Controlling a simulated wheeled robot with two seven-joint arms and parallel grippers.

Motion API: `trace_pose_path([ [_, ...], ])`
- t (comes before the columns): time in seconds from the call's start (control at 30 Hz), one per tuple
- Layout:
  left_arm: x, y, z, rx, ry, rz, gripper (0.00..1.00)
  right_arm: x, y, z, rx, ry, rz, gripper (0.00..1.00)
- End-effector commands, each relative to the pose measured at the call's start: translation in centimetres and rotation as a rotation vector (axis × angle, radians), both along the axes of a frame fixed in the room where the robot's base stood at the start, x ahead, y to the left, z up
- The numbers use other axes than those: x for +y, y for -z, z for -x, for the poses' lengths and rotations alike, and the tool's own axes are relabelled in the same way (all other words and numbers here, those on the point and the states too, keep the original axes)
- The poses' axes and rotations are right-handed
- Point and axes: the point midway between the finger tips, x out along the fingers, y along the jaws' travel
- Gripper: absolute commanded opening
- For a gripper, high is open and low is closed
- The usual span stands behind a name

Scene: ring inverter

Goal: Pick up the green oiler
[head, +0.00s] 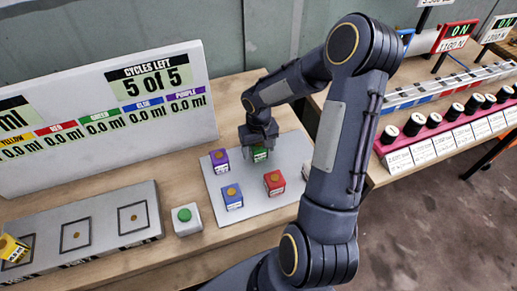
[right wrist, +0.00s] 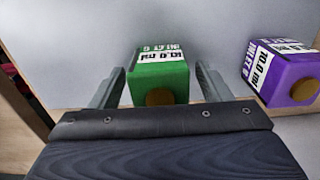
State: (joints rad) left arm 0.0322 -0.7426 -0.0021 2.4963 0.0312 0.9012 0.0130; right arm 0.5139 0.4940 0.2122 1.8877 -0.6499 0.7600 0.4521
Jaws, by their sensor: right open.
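The green oiler (head: 260,154) is a small green cube with a white label, standing on the grey plate (head: 243,214). In the head view it is partly hidden under my right gripper (head: 258,142). In the right wrist view the green oiler (right wrist: 160,75) sits between the two open fingers of my right gripper (right wrist: 160,88), with a small gap on each side. A brown-gold round cap shows on its near face. My left gripper is not in view.
A purple oiler (head: 220,160), a blue oiler (head: 232,196) and a red oiler (head: 274,182) share the plate. The purple oiler (right wrist: 282,75) is just beside my right finger in the wrist view.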

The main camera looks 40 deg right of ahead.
Motion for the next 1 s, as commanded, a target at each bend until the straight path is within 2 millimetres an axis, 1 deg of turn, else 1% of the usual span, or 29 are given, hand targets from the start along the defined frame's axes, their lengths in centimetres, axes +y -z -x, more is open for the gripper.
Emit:
trace_pose_path([
  [0.03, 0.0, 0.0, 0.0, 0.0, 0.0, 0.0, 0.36, 0.0, 0.0, 0.0, 0.0, 0.0, 0.0, 0.71],
  [0.4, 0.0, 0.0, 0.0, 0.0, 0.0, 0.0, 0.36, 0.0, 0.0, 0.0, 0.0, 0.0, 0.0, 0.22],
  [0.43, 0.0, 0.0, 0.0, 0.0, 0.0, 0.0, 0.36, 0.0, -0.1, 0.0, 0.0, 0.0, 0.0, 0.2],
  [0.63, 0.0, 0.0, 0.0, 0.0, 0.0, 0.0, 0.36, 0.0, -0.1, 0.0, 0.0, 0.0, 0.0, 0.2],
  [0.77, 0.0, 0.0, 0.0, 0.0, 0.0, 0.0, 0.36, 0.0, -0.5, -0.1, -0.002, 0.001, 0.002, 0.2],
  [0.87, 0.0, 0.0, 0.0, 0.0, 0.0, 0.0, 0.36, -0.1, -1.4, -0.1, -0.004, 0.0, 0.002, 0.2],
  [0.97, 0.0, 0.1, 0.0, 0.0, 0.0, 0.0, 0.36, 0.0, -3.1, -0.1, -0.005, 0.0, 0.003, 0.2],
  [1.0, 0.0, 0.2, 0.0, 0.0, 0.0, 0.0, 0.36, 0.4, -3.8, 0.0, -0.007, -0.003, 0.002, 0.2],
])
